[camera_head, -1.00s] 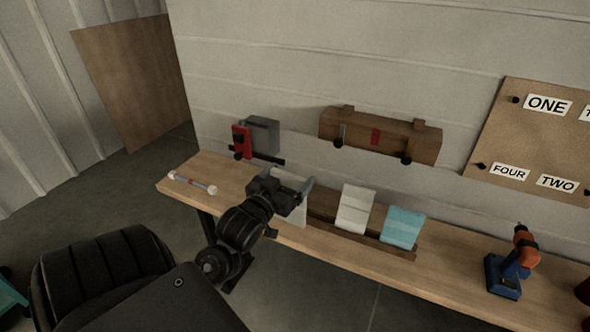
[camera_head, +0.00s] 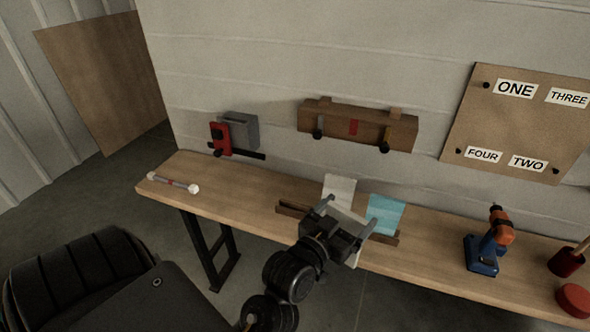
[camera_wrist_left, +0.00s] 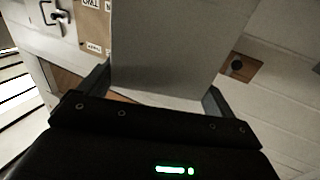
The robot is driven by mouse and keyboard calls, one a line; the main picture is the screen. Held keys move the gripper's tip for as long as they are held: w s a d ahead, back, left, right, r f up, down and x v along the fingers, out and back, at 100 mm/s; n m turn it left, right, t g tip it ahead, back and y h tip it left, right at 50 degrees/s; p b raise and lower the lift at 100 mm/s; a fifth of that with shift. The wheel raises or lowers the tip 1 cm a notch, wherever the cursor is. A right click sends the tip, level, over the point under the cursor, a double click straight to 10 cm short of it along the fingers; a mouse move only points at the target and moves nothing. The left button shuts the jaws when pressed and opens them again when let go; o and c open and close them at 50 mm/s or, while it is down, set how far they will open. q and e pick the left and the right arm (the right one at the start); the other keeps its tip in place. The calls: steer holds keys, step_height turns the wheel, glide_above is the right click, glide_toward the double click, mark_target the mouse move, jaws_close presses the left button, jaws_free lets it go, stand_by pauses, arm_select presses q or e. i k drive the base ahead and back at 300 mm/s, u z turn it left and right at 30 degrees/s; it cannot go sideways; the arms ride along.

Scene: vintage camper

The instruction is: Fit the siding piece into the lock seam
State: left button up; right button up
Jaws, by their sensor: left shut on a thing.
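My left gripper (camera_head: 348,218) is in front of the bench in the head view, shut on a pale grey siding piece (camera_head: 354,255). The arm and fingers partly hide the piece. In the left wrist view the siding piece (camera_wrist_left: 168,50) rises as a flat plain panel between the two fingers. Behind the gripper, a white siding piece (camera_head: 340,188) and a teal one (camera_head: 386,214) stand in a wooden rack (camera_head: 291,208) on the bench. I cannot tell which part is the lock seam. My right gripper is not in view.
The bench (camera_head: 235,195) bears a white-ended rod (camera_head: 172,184) at left and a drill (camera_head: 488,245) at right. On the wall are a red-and-grey fixture (camera_head: 232,135), a wooden block with black knobs (camera_head: 357,125) and a labelled board (camera_head: 515,130). The bench's left part is mostly clear.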

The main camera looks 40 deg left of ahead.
mark_target(234, 127)
steer(key=k, duration=0.45)
steer(key=u, duration=0.5)
steer(key=i, duration=0.45)
steer(key=u, duration=2.65)
steer(key=i, duration=1.2)
steer(key=z, duration=0.75)
